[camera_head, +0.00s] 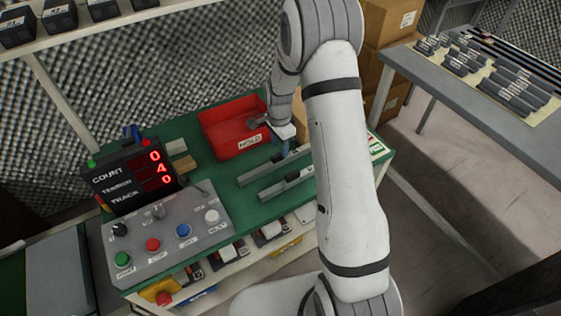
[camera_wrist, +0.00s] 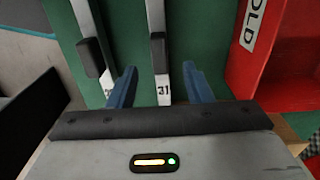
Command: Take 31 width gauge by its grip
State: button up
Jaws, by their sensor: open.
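The 31 width gauge is a flat pale metal bar with a black block grip (camera_wrist: 157,52). Its printed end (camera_wrist: 163,88) shows between my fingers in the wrist view. In the head view this gauge (camera_head: 256,174) lies on the green bench top, the nearer of two bars to the red bin. My gripper (camera_wrist: 159,70) is open, with one blue finger on each side of the bar. In the head view my gripper (camera_head: 284,151) is over the bar's right part, partly hidden by my arm.
A second gauge (camera_wrist: 84,30) with a black grip lies parallel, left of the 31 gauge. A red bin labelled HOLD (camera_head: 232,132) stands behind the bars. A control box (camera_head: 165,240) and a red-digit display (camera_head: 135,178) stand at left. Green bench top separates the bars.

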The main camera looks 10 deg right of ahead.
aim_at(278, 153)
jog(key=f, duration=0.5)
jog(key=shift+a+f, duration=0.2)
jog(key=shift+a, duration=0.05)
grip_shut()
